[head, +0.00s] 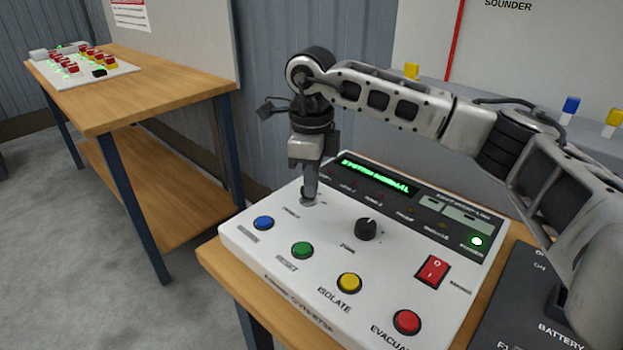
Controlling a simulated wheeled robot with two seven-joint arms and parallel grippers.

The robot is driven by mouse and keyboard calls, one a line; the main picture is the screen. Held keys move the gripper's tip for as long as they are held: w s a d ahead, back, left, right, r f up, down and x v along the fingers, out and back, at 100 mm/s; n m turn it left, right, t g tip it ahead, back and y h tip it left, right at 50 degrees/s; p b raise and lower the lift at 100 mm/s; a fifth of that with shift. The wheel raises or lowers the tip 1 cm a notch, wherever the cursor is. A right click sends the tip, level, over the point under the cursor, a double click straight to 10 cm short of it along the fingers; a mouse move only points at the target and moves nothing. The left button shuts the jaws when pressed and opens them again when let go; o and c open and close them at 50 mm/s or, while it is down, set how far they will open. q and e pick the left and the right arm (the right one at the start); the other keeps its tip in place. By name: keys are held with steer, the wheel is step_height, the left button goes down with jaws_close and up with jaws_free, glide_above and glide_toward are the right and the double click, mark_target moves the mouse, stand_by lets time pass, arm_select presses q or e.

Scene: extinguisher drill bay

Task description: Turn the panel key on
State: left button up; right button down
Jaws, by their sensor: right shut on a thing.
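The white control panel (325,252) lies on a wooden table, with a green display (376,174) reading "SYSTEM NORMAL". My right gripper (309,196) points down at the panel's upper left and is shut on the panel key (308,201). The key sits in its round lock on the panel face. The fingers hide most of the key, so its turn angle is hard to tell. My left gripper is not in view.
The panel also carries a black knob (366,229), blue (263,223), green (303,250), yellow (349,283) and red (407,321) buttons, and a red rocker switch (432,270). A dark battery box (520,300) stands at right. Another wooden table (150,88) stands at left.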

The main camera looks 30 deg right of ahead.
stand_by(0.3)
steer(key=c, duration=1.6)
jaws_free()
step_height(320, 180, up, 16)
steer(key=shift+p, duration=0.45)
